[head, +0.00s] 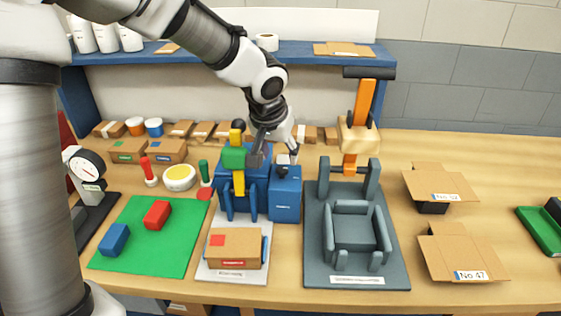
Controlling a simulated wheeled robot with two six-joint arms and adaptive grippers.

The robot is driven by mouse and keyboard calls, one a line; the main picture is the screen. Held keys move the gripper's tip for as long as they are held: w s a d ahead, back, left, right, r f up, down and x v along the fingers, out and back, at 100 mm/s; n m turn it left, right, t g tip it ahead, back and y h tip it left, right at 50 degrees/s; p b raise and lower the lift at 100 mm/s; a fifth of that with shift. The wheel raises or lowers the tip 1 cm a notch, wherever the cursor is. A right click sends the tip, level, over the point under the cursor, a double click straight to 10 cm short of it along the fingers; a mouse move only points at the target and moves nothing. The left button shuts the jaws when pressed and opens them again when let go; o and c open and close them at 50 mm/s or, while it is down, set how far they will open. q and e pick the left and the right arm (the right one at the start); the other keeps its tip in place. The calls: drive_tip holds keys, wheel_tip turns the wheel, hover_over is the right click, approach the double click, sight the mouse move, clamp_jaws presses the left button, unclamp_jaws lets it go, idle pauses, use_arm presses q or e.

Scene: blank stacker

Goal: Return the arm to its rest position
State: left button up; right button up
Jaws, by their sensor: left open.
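My left arm reaches in from the upper left. Its gripper (274,157) is open, with no object visible between the fingers. It hangs above and behind the blue stacker machine (286,198), near the yellow upright (239,180) with its green block (234,157). Whether the fingers touch the machine cannot be told. A brown carton (234,248) with a red label sits on the light plate in front of the blue machine. My right gripper is not in view.
A grey fixture (355,280) with an orange lever (361,110) stands right of the blue machine. A green mat (150,250) holds a blue block (114,239) and a red block (157,215). Open cartons (450,250) lie at right. A blue shelf (310,53) runs behind.

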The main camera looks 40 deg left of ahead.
use_arm(q)
drive_tip(key=shift+v, duration=1.35)
